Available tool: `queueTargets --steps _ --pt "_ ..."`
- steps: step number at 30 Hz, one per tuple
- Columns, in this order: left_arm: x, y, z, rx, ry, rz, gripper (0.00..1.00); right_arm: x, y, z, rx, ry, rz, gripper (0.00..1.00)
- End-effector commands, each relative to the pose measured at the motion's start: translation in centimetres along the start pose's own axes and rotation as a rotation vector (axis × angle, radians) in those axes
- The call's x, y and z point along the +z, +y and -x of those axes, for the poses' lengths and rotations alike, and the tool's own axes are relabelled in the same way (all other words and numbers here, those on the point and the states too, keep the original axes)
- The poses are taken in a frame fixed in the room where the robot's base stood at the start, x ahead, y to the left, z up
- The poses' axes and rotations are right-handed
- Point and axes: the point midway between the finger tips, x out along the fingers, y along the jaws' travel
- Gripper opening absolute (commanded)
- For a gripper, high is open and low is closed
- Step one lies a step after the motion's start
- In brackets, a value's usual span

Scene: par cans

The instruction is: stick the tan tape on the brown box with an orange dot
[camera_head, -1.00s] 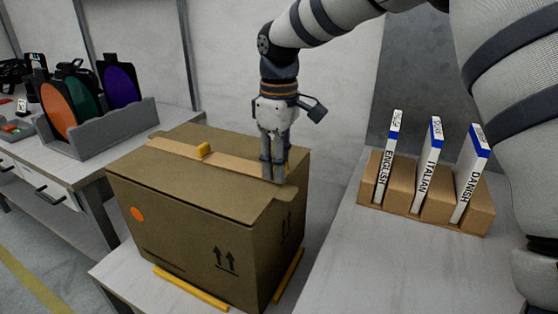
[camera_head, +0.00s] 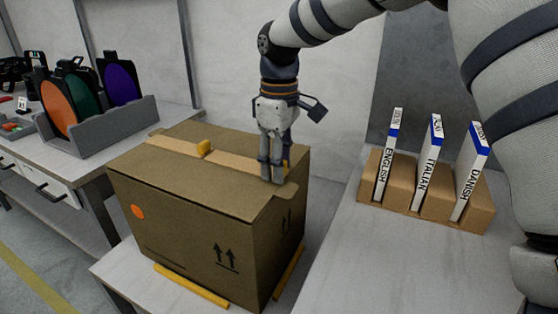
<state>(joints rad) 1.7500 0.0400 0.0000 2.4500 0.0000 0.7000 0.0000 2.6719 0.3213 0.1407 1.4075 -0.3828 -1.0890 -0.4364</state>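The brown box (camera_head: 195,235) with an orange dot (camera_head: 137,211) on its front left stands closed on the table at centre left. A tan tape strip (camera_head: 222,164) lies along the seam on its top, and its right end is partly hidden by my gripper. My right gripper (camera_head: 273,180) points straight down at the right end of the strip, fingers close together and seemingly shut. Its fingertips are at or just above the box top; contact is unclear. My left gripper is out of view.
Yellow strips (camera_head: 191,286) edge the box's base. On the right table a cardboard holder (camera_head: 436,208) keeps ENGLISH, ITALIAN and DANISH booklets upright. At left, a grey rack (camera_head: 118,131) holds orange, green and purple discs. Bare tabletop (camera_head: 350,270) lies right of the box.

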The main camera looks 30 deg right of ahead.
Motion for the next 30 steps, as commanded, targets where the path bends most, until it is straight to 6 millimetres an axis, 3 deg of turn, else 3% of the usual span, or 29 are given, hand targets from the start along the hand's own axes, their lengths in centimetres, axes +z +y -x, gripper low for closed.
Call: queueTargets --steps 10,21,25,30 --pt "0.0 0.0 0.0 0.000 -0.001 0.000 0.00 0.0 0.0 0.3 0.000 -0.001 0.000 0.51" --pt "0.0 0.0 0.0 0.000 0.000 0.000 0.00 -0.1 0.0 9.3 0.000 0.000 0.000 0.51" --pt "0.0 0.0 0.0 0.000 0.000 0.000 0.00 -0.1 0.0 11.2 -0.001 -0.003 0.001 0.51" --pt "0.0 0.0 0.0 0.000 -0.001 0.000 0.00 0.0 0.0 11.8 -0.003 -0.004 0.001 0.51"
